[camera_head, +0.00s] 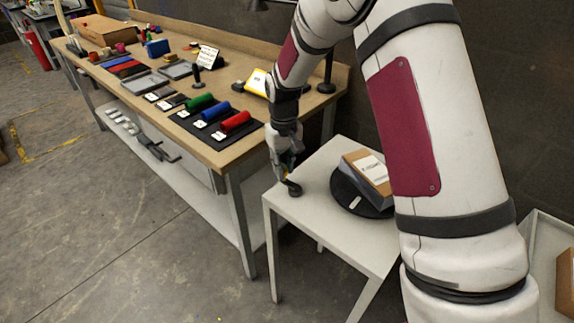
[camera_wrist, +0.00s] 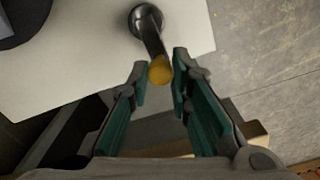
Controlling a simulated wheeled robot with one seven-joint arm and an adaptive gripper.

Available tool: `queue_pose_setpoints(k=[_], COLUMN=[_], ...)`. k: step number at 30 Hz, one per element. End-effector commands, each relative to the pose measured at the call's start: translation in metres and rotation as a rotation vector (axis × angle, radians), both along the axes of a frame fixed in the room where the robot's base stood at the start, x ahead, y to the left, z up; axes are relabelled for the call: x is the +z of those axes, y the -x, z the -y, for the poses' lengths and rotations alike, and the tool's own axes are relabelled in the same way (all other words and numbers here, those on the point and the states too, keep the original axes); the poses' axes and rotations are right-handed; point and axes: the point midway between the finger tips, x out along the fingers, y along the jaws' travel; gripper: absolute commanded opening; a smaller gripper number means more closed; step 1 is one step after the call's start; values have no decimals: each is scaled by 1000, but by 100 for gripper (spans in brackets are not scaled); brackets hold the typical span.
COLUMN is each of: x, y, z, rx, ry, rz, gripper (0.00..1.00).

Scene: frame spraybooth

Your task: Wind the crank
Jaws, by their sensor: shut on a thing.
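The crank (camera_head: 294,189) sits near the left corner of a small white table (camera_head: 330,215). In the wrist view its round dark hub (camera_wrist: 143,18) is at the top, and a dark arm runs down to a yellow-orange knob (camera_wrist: 160,71). My gripper (camera_head: 287,170) is down at the crank. In the wrist view my gripper's green-padded fingertips (camera_wrist: 160,68) stand on either side of the knob and are shut on it. In the head view the knob is mostly hidden by the fingers.
A black round turntable (camera_head: 345,191) on the white table carries a cardboard box (camera_head: 368,170) with a white label. A long workbench (camera_head: 225,157) holding coloured rollers (camera_head: 236,121) and several tools stands to the left. The floor in front is clear.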

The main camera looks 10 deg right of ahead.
Motion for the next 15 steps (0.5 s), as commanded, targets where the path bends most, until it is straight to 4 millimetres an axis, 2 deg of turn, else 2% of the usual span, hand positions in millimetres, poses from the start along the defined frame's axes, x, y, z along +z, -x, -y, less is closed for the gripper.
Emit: queue_pose_setpoints(k=[15], x=[0], y=[14], z=[-13], rx=[458], ry=[-2], rz=[0], gripper=[0])
